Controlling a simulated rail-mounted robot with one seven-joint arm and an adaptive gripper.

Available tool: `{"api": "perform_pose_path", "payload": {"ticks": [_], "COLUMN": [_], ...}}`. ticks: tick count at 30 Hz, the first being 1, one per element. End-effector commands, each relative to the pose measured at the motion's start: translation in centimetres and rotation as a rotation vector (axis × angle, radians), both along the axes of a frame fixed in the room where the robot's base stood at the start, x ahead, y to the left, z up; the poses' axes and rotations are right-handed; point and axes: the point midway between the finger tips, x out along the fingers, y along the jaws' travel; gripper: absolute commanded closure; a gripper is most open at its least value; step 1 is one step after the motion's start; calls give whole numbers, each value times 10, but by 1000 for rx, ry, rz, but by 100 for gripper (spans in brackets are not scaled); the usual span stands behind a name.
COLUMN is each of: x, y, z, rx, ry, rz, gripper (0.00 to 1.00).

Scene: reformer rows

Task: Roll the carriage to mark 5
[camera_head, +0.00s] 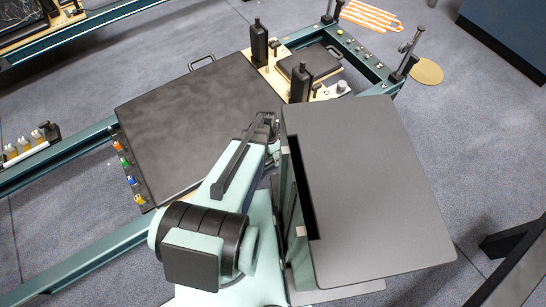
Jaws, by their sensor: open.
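The carriage (200,110) is a wide dark padded platform on the teal reformer frame (75,150). Two black upright shoulder rests (259,42) and a small dark headrest (316,62) are at its right end, on a pale wooden board. Several coloured spring ends (130,178) line its left end. No numbered mark can be read, so I cannot tell which mark the carriage is at. My teal and black arm reaches over the carriage's near side. My gripper cannot be made out; the arm's far end is partly hidden.
A dark grey panel stands at the near right and hides part of the frame. Another reformer is at the top left.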

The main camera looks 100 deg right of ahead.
Motion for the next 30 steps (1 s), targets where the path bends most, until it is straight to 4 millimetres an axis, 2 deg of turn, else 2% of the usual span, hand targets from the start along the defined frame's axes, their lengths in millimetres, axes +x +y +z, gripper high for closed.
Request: {"api": "perform_pose_path", "payload": {"ticks": [5,8,21,30], "x": [1,1,8,10], "y": [-1,-3,-16,-21], "z": [5,14,88,115], "rx": [-2,-4,-4,0], "ry": [-1,1,1,0], "rz": [0,0,-1,0], "gripper": [52,52,52,52]}}
